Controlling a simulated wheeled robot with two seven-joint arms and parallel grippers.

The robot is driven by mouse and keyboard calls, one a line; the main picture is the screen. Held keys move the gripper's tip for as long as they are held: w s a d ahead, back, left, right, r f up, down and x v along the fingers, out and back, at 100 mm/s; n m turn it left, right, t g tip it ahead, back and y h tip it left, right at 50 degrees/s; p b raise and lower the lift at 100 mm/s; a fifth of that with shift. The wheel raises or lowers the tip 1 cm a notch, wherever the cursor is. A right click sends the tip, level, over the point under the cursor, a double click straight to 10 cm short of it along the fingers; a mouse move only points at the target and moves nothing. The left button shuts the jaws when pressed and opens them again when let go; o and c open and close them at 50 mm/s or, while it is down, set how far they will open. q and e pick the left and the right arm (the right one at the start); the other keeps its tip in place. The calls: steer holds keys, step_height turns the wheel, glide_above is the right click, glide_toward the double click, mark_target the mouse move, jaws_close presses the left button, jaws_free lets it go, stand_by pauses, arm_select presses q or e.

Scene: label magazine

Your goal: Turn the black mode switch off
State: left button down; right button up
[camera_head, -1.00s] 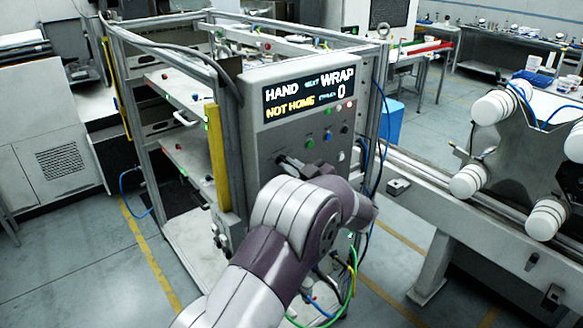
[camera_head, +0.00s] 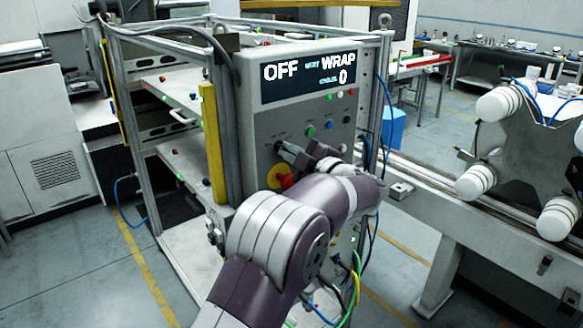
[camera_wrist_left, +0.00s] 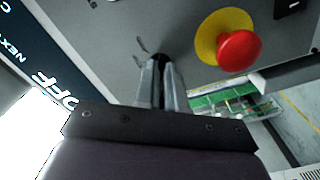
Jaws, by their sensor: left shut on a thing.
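The grey control panel (camera_head: 258,150) stands on the front of the frame, and its display (camera_head: 308,76) reads "OFF" on the left, "WRAP" and "0" on the right. My left gripper (camera_head: 283,149) reaches the panel's lower left part, under the display. In the left wrist view my left gripper (camera_wrist_left: 158,64) has its fingers close together against the panel face, shut on the black mode switch. The switch is mostly hidden between the fingers, so its pointing direction cannot be read. My right gripper is in neither view.
A red mushroom button on a yellow disc (camera_wrist_left: 222,42) sits close beside the gripper; its yellow disc also shows in the head view (camera_head: 274,177). Green (camera_head: 310,131) and blue buttons (camera_head: 328,125) sit above right. A yellow vertical bar (camera_head: 213,142) edges the panel's left.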

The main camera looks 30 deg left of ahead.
arm_select(q)
steer(key=shift+n+b, duration=1.15)
steer(key=shift+n, duration=0.05)
steer(key=shift+r, duration=0.1)
steer(key=c, duration=1.2)
jaws_free()
steer(key=shift+a, duration=0.1)
steer(key=shift+c, duration=0.2)
steer(key=b+v, duration=0.2)
steer(key=v, duration=1)
steer(key=shift+d, duration=0.35)
